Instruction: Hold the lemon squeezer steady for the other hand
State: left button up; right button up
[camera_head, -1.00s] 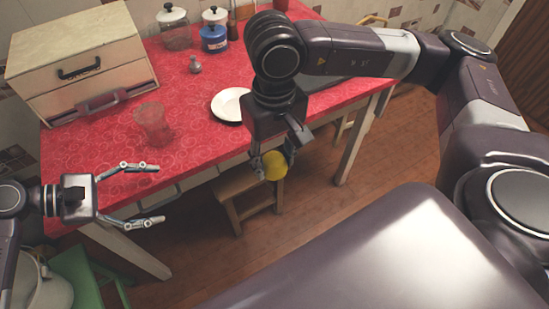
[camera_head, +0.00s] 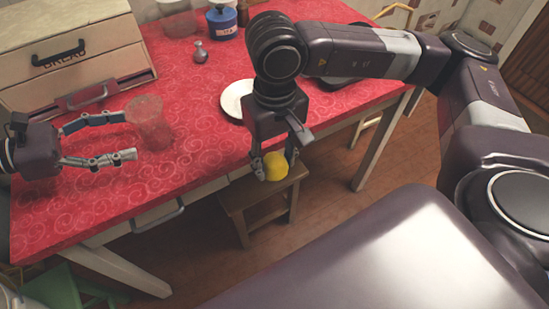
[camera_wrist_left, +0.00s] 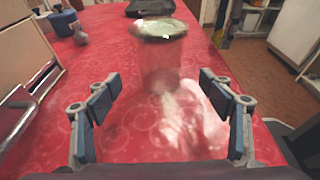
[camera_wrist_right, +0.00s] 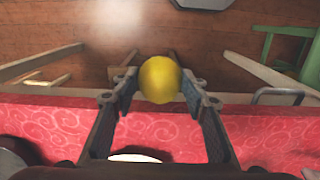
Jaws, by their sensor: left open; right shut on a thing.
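A clear glass vessel, which I take for the lemon squeezer (camera_head: 150,122), stands upright on the red cloth. In the left wrist view the squeezer (camera_wrist_left: 160,62) is straight ahead, beyond the fingertips, with a greenish top. My left gripper (camera_head: 128,136) is open and empty, its tips just left of the glass and pointing at it; whether one touches cannot be told. My right gripper (camera_head: 273,160) is shut on a yellow lemon (camera_head: 276,166), held past the table's front edge. The lemon also shows between the fingers in the right wrist view (camera_wrist_right: 160,80).
A wooden bread box (camera_head: 68,60) stands at the back left. A small metal shaker (camera_head: 200,53) and a blue jar (camera_head: 222,22) stand behind. A white plate (camera_head: 234,101) lies partly behind my right arm. A stool (camera_head: 262,200) stands below the table edge. Cloth between glass and plate is clear.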

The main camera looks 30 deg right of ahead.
aim_at(149, 131)
pick_arm(q)
jog(key=shift+b+x, duration=0.3)
jog(key=shift+x, duration=0.6)
pick_arm(e)
jog(key=shift+f, duration=0.65)
pick_arm(q)
jog(key=p+x, duration=0.2)
jog(key=shift+d+p, duration=0.4)
jog(key=shift+d, duration=0.05)
pick_arm(e)
notch_tip(149, 131, up, 3)
jog(key=shift+f, duration=0.1)
pick_arm(q)
jog(key=shift+d+f, duration=0.15)
jog(key=shift+d, duration=0.3)
pick_arm(e)
jog(key=shift+r, duration=0.3)
pick_arm(q)
jog(key=shift+d+f, duration=0.1)
jog(key=shift+f, duration=0.05)
